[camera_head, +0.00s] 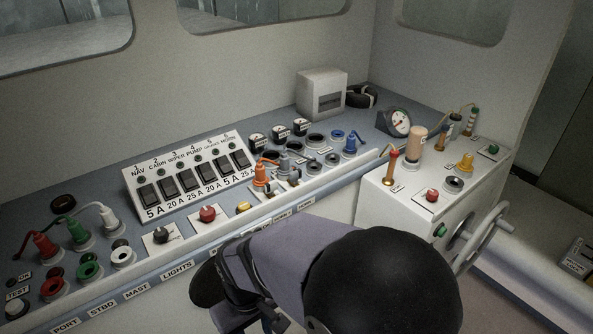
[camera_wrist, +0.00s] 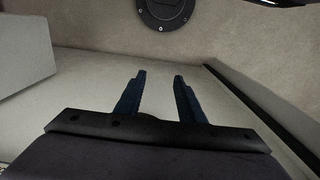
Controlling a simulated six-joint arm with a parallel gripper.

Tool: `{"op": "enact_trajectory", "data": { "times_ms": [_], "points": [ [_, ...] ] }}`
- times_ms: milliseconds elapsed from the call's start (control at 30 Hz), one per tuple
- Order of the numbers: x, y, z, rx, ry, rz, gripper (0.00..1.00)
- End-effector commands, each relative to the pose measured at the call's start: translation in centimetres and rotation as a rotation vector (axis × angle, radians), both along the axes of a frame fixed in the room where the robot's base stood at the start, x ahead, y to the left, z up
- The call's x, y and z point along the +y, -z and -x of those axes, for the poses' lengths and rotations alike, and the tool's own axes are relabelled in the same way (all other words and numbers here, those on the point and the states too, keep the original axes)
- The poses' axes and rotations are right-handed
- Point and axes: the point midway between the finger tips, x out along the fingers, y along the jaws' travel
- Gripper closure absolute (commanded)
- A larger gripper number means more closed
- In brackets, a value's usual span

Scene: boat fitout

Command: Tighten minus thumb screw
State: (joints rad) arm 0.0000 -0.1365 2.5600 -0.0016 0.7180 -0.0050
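My gripper (camera_wrist: 160,76) shows in the wrist view with its two dark blue fingers apart and nothing between them. In the head view my gripper is at the bottom, in front of the console, partly hidden by my own arm. I cannot tell for sure which part is the minus thumb screw; no minus mark is readable. Candidates are small knob-like parts on the right box (camera_head: 386,208): a red-topped post (camera_head: 392,165), a yellow knob (camera_head: 464,163) and a red button (camera_head: 432,195). My gripper is apart from all of them.
The sloped console (camera_head: 95,195) carries a switch panel (camera_head: 190,175), coloured plugs and sockets, gauges and a red knob (camera_head: 207,214). A handwheel (camera_head: 485,237) sticks out from the right box. The wrist view shows pale panels and a round dark fitting (camera_wrist: 167,12).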

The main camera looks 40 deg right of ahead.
Motion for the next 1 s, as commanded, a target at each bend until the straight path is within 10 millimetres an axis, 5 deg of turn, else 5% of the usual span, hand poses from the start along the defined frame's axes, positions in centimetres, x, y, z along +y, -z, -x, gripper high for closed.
{"op": "enact_trajectory", "data": {
  "times_ms": [167, 367, 700, 1000],
  "points": [
    [-0.3, -0.5, -1.1, -0.005, -0.024, 0.003, 0.72],
    [-2.4, -3.1, -5.9, -0.033, -0.153, 0.026, 0.72],
    [-10.9, -11.1, -16.4, -0.061, -0.524, 0.132, 0.72],
    [-18.3, -16.8, -21.7, 0.037, -0.944, 0.242, 0.72]
  ]
}}
